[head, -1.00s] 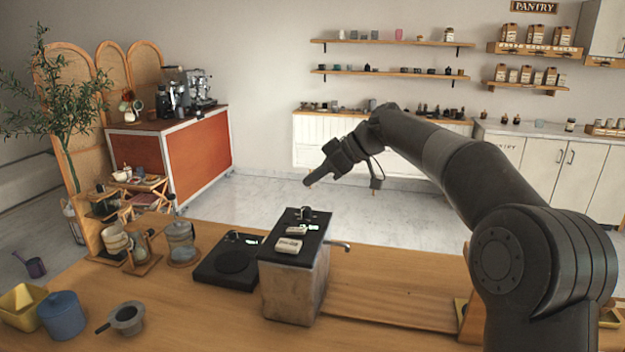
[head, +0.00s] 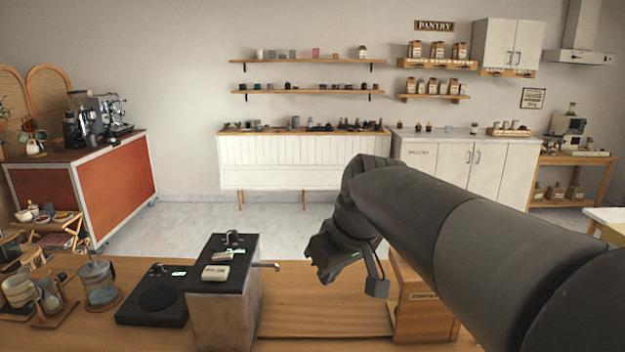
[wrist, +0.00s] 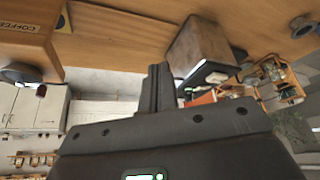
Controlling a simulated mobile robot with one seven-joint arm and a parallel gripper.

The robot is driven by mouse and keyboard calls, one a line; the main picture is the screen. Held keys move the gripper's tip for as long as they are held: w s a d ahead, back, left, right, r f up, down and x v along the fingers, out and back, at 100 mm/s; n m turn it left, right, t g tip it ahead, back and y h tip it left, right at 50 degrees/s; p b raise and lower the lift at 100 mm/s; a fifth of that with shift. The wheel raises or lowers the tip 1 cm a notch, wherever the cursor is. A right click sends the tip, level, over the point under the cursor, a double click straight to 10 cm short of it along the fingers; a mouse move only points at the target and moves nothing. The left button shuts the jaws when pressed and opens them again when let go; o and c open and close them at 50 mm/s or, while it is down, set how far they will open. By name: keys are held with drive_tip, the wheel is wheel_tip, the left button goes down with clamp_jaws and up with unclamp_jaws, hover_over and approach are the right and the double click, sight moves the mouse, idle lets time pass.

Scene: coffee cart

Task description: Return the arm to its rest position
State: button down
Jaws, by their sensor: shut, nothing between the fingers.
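My gripper (head: 322,270) is above the wooden counter, to the right of the metal box with the black top. In the wrist view its fingers (wrist: 157,85) are together with nothing between them. My arm comes in from the lower right of the head view and bends down at the wrist. The fingertips are hard to make out in the head view.
The metal box (head: 225,305), a black scale (head: 155,303) and a glass press (head: 98,283) stand on the counter (head: 320,300). A wooden box (head: 420,310) stands close to the right of my gripper. White cabinets and shelves are far behind.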

drive_tip(key=s+d+f+m+h, duration=0.1)
drive_tip(key=s+d+f+m, duration=0.2)
drive_tip(key=s+d, duration=0.3)
drive_tip(key=s+d+f+m+t+h, duration=0.1)
drive_tip(key=s+d+f+m, duration=0.3)
drive_tip(key=s, duration=0.5)
wheel_tip(320, 180, down, 2)
drive_tip(key=shift+s+d+f+h, duration=0.2)
drive_tip(key=shift+d+h, duration=0.2)
drive_tip(key=shift+d, duration=0.6)
idle(1.0)
